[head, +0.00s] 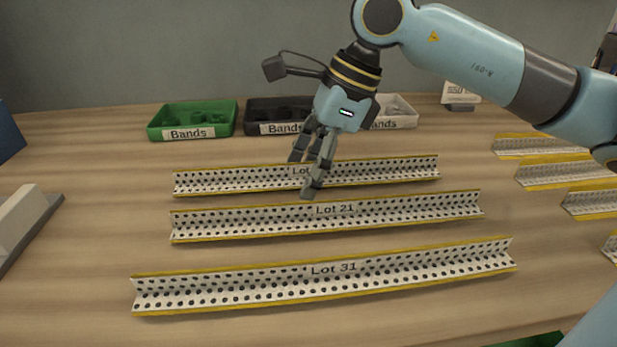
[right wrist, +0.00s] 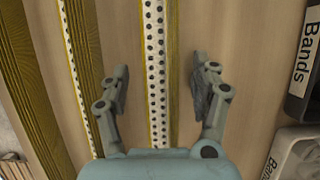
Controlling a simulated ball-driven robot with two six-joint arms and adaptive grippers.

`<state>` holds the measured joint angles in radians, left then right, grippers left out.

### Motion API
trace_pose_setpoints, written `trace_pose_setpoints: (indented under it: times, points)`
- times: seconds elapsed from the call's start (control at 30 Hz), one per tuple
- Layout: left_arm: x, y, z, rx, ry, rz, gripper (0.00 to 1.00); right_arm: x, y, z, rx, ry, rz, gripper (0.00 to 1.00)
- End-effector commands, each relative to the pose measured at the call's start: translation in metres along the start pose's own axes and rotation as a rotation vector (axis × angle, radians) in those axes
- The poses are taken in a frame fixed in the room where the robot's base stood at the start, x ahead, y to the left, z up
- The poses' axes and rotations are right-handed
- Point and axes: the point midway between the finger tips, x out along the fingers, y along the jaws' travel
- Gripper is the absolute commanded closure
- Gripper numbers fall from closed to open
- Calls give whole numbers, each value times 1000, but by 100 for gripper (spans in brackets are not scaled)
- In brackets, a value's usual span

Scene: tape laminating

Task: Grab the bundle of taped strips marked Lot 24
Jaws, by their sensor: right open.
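Three long white perforated strips with yellow edges lie across the table in the head view. The back strip (head: 395,172) has a label starting "Lo", its number hidden behind my right gripper (head: 307,175). The middle strip (head: 400,213) reads Lot 21 and the front strip (head: 420,272) reads Lot 31. My right gripper is open and empty, pointing down over the middle of the back strip. In the right wrist view, the strip (right wrist: 155,60) nearest the bins runs between the open fingers (right wrist: 160,75), with room on both sides. My left gripper is not in view.
Green (head: 222,118), black (head: 255,112) and light grey (head: 402,113) bins stand behind the strips; the green and black ones show Bands labels. Several more yellow-edged strips (head: 555,172) lie at the right. A grey-white object (head: 22,220) sits at the left edge.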

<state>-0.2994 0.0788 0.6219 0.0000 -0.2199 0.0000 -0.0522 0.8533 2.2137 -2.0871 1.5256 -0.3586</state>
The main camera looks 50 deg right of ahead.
Motion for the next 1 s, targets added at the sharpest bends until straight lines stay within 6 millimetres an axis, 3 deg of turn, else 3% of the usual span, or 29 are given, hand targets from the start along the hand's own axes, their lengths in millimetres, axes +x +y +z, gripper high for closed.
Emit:
trace_pose_setpoints:
  times: [0.2,0.67,1.0]
  points:
    - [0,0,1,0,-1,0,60,0,0,0,0,0,-1,39]
    - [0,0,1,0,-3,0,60,0,0,0,0,0,-1,99]
    - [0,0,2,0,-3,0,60,-1,0,1,-1,-1,-1,100]
